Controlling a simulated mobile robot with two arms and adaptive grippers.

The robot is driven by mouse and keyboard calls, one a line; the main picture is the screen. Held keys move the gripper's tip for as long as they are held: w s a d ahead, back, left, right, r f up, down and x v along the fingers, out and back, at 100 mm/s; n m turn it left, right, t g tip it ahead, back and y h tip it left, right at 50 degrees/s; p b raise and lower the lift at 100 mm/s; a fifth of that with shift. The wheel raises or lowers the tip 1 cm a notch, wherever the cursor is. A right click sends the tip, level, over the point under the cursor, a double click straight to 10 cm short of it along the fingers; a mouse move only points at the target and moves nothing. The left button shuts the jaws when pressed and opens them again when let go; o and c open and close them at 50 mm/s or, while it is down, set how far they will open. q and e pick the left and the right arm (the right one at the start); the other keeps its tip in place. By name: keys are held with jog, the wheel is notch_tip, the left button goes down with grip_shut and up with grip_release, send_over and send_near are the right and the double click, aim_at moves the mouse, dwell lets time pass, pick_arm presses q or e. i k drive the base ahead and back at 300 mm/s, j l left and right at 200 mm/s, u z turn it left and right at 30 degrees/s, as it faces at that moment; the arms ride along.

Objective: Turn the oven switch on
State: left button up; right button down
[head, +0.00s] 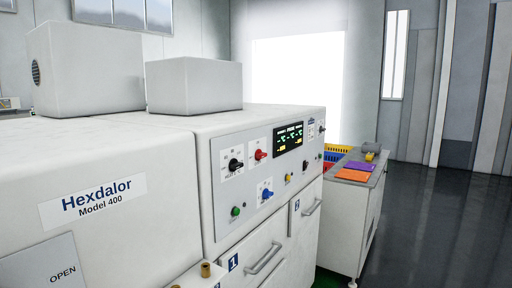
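A large white oven (130,170) labelled "Hexdalor Model 400" fills the left and middle of the head view. Its angled control panel (240,205) faces right. The panel carries a black knob (234,164), a red knob (260,155), a blue knob (267,194), a yellow knob (288,178), a green button (235,211) and several small black knobs at the far end. A lit display (288,138) shows yellow and green text. The labels are too small to read, so I cannot tell which control is the oven switch. Neither gripper shows.
Below the panel are drawers with handles (264,258), numbered 1 and 2. An "OPEN" plate (54,268) is at lower left. Beyond the oven stands a white cabinet (352,215) with orange and purple sheets and coloured crates. The dark floor (430,225) at right is clear.

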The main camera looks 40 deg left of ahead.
aim_at(259, 155)
jog(key=i+u, duration=0.25)
jog(key=i, duration=2.15)
jog(key=i+u, duration=0.4)
jog(key=i+l+u, duration=0.15)
jog(key=i+u, duration=0.2)
jog(key=i, duration=0.3)
jog(key=i+l+u, duration=0.25)
jog(key=i+u, duration=0.25)
jog(key=u, duration=0.75)
jog(key=i+l+u, duration=0.1)
jog(key=u, duration=0.3)
jog(key=i+l+u, duration=0.1)
jog(key=u, duration=0.35)
jog(key=l+u, duration=0.1)
jog(key=u, duration=0.3)
jog(key=l+u, duration=0.1)
jog(key=u, duration=0.35)
jog(key=i, duration=0.05)
